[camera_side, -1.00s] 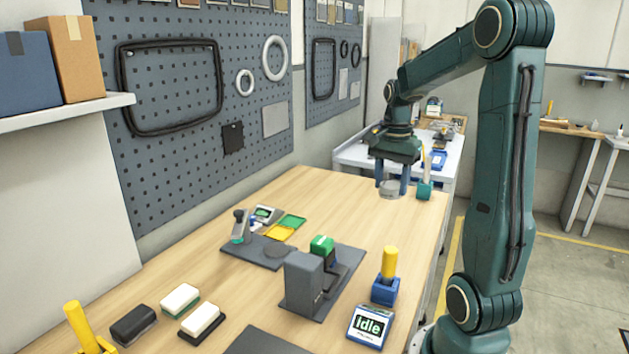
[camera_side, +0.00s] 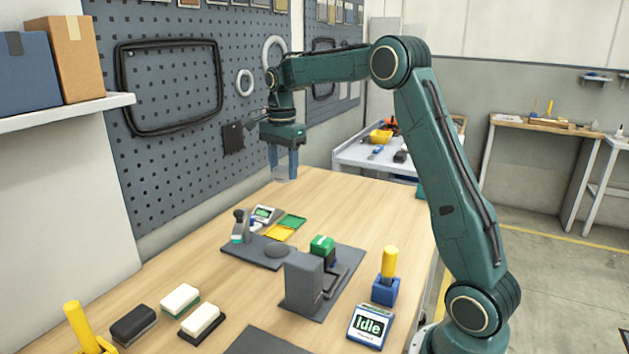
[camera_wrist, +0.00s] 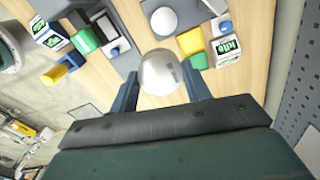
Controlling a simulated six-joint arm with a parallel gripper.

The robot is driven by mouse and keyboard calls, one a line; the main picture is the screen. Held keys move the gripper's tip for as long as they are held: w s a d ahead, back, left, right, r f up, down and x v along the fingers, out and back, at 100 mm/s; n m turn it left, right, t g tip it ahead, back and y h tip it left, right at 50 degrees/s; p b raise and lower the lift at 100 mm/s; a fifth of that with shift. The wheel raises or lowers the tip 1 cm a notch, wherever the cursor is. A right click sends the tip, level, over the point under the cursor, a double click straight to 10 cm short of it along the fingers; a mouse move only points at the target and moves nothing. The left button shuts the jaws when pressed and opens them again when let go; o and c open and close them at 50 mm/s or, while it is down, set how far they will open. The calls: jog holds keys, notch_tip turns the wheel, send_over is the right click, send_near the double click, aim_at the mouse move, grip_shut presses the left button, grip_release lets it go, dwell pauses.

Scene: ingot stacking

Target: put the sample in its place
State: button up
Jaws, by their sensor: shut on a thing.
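My gripper (camera_side: 284,170) is up at the far left of the bench, in front of the pegboard. It is shut on a pale, silvery round sample (camera_side: 285,177), which hangs between the blue fingers above the wood. In the wrist view the sample (camera_wrist: 160,72) shows as a shiny grey disc between the fingertips of my gripper (camera_wrist: 161,82). A dark plate (camera_side: 251,254) with a round grey pad (camera_side: 277,251) lies nearer the camera, and a second dark plate (camera_side: 327,297) carries a grey block and a green-topped device (camera_side: 322,246). Which spot is the sample's place cannot be told.
A lever device (camera_side: 240,226), yellow tray (camera_side: 279,233) and green tray (camera_side: 292,221) stand by the first plate. An "Idle" display (camera_side: 369,326) and yellow-handled tool (camera_side: 389,265) stand at the right. White and black blocks (camera_side: 180,299) lie in front.

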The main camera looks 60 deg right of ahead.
jog(key=shift+w+a, duration=0.95)
jog(key=shift+w, duration=0.15)
send_over(276, 249)
notch_tip(276, 249, down, 16)
jog(key=shift+r, duration=0.1)
jog(key=shift+f, duration=2.1)
jog(key=shift+f, duration=0.2)
jog(key=o, duration=1.1)
jog(key=shift+c, duration=0.2)
jog(key=shift+r, duration=0.15)
notch_tip(276, 249, up, 12)
